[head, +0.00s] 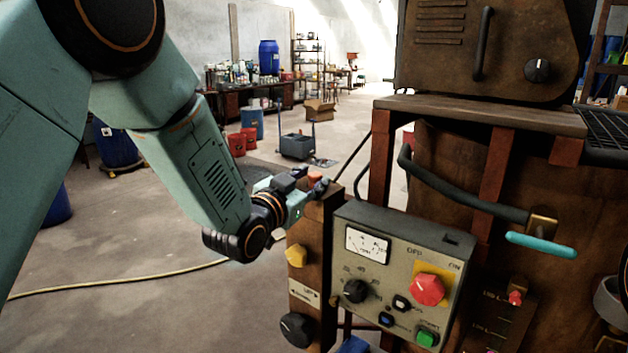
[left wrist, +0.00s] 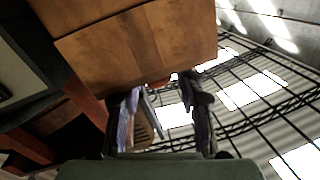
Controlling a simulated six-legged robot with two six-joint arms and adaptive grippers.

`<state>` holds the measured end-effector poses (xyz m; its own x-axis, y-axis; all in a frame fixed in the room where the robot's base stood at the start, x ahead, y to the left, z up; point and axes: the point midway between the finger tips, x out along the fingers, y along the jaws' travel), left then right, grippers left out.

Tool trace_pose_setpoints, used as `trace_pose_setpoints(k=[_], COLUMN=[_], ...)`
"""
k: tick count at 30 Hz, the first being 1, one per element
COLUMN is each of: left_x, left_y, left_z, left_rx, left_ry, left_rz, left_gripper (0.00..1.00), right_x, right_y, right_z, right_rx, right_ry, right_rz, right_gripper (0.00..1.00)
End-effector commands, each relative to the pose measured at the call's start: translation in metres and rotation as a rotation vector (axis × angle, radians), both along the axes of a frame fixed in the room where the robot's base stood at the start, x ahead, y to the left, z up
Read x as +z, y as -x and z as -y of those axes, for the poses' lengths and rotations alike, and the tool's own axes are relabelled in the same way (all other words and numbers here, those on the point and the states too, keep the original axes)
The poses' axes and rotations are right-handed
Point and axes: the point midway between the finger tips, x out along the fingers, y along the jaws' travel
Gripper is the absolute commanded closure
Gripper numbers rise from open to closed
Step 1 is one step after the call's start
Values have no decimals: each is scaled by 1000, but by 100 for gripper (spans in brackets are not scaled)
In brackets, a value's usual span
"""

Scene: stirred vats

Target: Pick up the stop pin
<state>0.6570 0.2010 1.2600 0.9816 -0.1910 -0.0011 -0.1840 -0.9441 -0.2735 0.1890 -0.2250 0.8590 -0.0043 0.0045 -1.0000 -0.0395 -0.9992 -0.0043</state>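A small orange-red piece (head: 315,177), which may be the stop pin, shows at the top of the brown post (head: 324,215) beside the control box. My left gripper (head: 312,181) is at this post top, with its fingers around or beside the piece. In the left wrist view, my left gripper (left wrist: 162,108) has its fingers apart. A sliver of red (left wrist: 160,84) shows between them at the brown post's edge (left wrist: 135,45). Most of the red piece is hidden, and I cannot tell whether the fingers touch it. My right gripper is out of view.
The control box (head: 398,275) with its dial and red knob stands right of the post. A yellow knob (head: 296,256) and black knob (head: 297,329) stick out of the post's front. A curved black handle (head: 465,197) is farther right. The floor at left is open, crossed by a yellow hose (head: 120,284).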

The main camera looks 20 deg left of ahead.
Motion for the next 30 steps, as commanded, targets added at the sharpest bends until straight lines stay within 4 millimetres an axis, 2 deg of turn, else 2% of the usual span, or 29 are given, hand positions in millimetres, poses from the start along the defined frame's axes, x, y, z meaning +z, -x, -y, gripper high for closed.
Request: trace_pose_setpoints(k=[6,14,25,30], left_x=[-1,-1,-1,-1], left_y=[-18,-20,-19,-19], left_z=[3,3,3,3], left_rx=[0,1,1,1], left_ry=[-1,1,0,1], left_rz=[-3,-2,-3,-2], left_gripper=[62,63,94,97], right_x=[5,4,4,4], right_y=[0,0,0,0], right_z=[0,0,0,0], right_rx=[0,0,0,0], right_ry=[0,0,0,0], right_rz=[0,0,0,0], right_gripper=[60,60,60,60])
